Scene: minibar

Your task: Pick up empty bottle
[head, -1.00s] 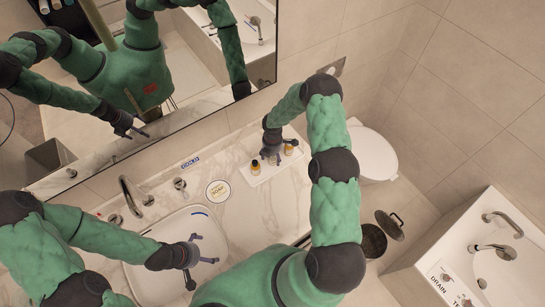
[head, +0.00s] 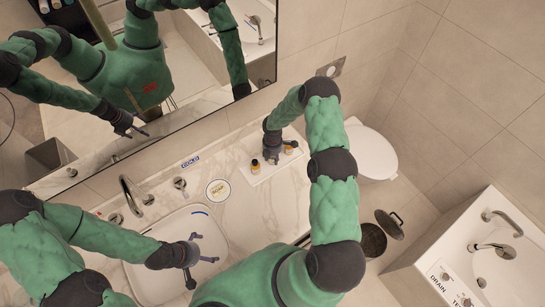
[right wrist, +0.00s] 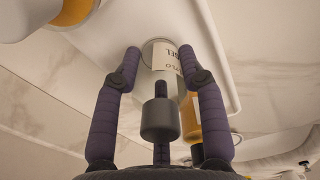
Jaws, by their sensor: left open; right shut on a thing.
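My right gripper (head: 272,155) is over the white tray (head: 262,178) on the counter and points down. In the right wrist view its fingers (right wrist: 160,75) are closed around a pale, clear-looking bottle with a white label (right wrist: 165,58), which appears to be the empty bottle. The label's print is only partly readable. In the head view the gripper hides this bottle. I cannot tell whether it still touches the tray. My left gripper (head: 200,255) is open and empty above the sink basin.
An amber bottle (head: 255,166) stands left of the right gripper and another (head: 289,150) right of it, both close on the tray. The mirror (head: 190,100) rises behind; a toilet (head: 372,155) stands at right.

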